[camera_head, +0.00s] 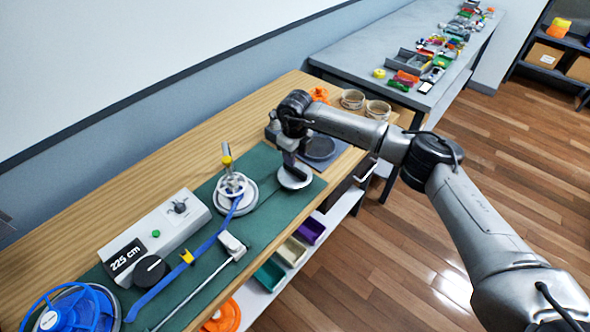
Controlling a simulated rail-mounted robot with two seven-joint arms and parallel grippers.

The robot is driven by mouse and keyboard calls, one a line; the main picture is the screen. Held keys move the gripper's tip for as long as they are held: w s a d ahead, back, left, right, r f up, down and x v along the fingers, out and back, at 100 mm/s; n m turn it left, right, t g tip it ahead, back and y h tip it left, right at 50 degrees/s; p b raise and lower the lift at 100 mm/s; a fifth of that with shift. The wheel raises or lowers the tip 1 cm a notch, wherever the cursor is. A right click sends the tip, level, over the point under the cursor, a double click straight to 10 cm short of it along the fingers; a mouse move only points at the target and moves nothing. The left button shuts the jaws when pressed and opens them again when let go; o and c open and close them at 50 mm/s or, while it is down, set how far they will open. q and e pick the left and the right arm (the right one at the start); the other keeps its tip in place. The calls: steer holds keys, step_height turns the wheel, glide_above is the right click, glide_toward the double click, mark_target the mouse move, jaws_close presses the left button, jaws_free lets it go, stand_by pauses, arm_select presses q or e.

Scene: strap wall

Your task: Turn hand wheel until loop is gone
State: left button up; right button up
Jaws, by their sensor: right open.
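A hand wheel with a white spoked rim (232,186) and an upright handle with a yellow band stands on a pale round base on the green mat (262,165). A blue strap (207,243) runs from the hand wheel down-left past a yellow clip (187,257) toward a black knob (151,271); no clear slack loop shows in it. My right gripper (294,171) is open and points down over a pale round disc (296,180), to the right of the hand wheel and apart from it. Whether it touches the disc I cannot tell. My left gripper is not in view.
A grey box (150,232) with a display reading 225 cm (124,258) stands behind the strap. A blue reel (72,312) is at bottom left. A white block on a rod (232,246) lies in front of the strap. Jars (353,99) stand at the back.

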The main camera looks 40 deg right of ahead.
mark_target(295, 173)
steer(key=shift+f+b, duration=0.35)
steer(key=shift+f, duration=2.75)
steer(key=shift+c, duration=0.2)
jaws_close()
